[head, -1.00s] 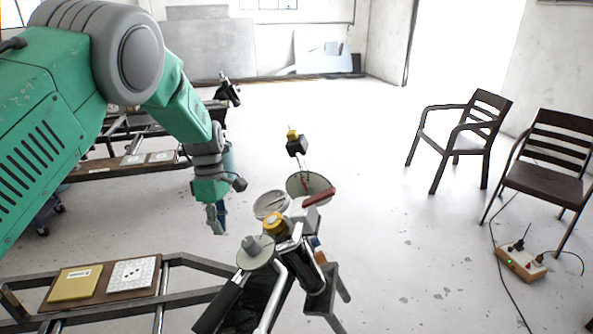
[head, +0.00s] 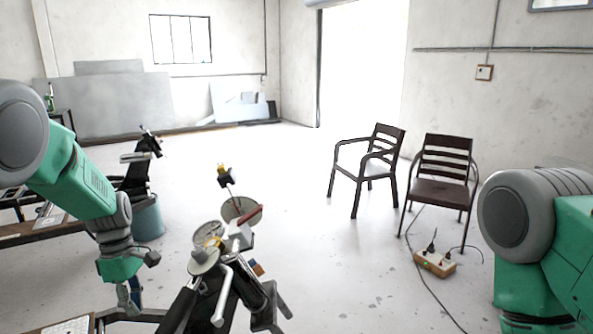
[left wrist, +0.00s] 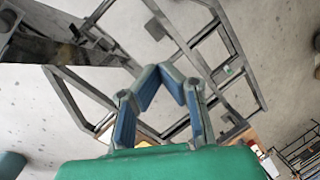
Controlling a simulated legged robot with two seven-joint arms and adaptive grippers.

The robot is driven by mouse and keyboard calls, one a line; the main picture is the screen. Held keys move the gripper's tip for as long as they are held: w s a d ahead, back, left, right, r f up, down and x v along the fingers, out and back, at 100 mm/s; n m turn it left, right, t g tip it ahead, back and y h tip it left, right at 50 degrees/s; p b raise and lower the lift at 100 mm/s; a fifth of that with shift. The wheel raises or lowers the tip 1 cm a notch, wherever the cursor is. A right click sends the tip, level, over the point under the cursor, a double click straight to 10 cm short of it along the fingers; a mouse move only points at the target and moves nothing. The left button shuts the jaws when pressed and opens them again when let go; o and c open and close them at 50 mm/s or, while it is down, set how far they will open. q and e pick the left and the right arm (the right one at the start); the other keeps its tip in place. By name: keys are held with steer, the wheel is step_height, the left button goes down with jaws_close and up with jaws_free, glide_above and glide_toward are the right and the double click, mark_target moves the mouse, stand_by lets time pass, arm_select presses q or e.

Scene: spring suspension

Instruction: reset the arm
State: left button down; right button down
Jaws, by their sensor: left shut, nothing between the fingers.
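My left gripper (head: 130,296) hangs fingers down at the lower left of the head view, left of the machine with round discs and silver tubes (head: 222,282). It stands apart from that machine. In the left wrist view its blue-padded fingers (left wrist: 165,72) come together at the tips with nothing held. My left arm (head: 75,180) comes in from the left edge. My right arm (head: 555,235) shows at the right edge; its gripper is out of the picture.
A grey metal frame (left wrist: 229,30) lies below the left gripper. A blue-grey bucket (head: 149,222) stands behind it. Two dark chairs (head: 366,171) (head: 442,188) and a power strip (head: 435,263) with cables are at the right. The middle floor is mostly clear.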

arm_select(q)
steer(key=s+d+f+m+y+b, duration=0.1)
steer(key=s+f+m+b, duration=0.3)
steer(key=s+f, duration=0.65)
steer(key=s+f+m+y+b, duration=0.1)
steer(key=s+f+m+b, duration=0.2)
steer(key=s+f+m, duration=0.75)
steer(key=s+d+f+m+t+b, duration=0.1)
steer(key=s+d+f+m+b, duration=0.1)
steer(key=s, duration=0.4)
steer(key=s+d+f+m+t+b, duration=0.1)
steer(key=s+d+f+m, duration=0.2)
steer(key=s+f, duration=0.2)
steer(key=shift+s+d+f+t+b, duration=0.15)
steer(key=shift+s+d+t+b, duration=0.25)
steer(key=shift+s, duration=0.5)
steer(key=shift+w+a, duration=0.1)
steer(key=shift+w, duration=0.05)
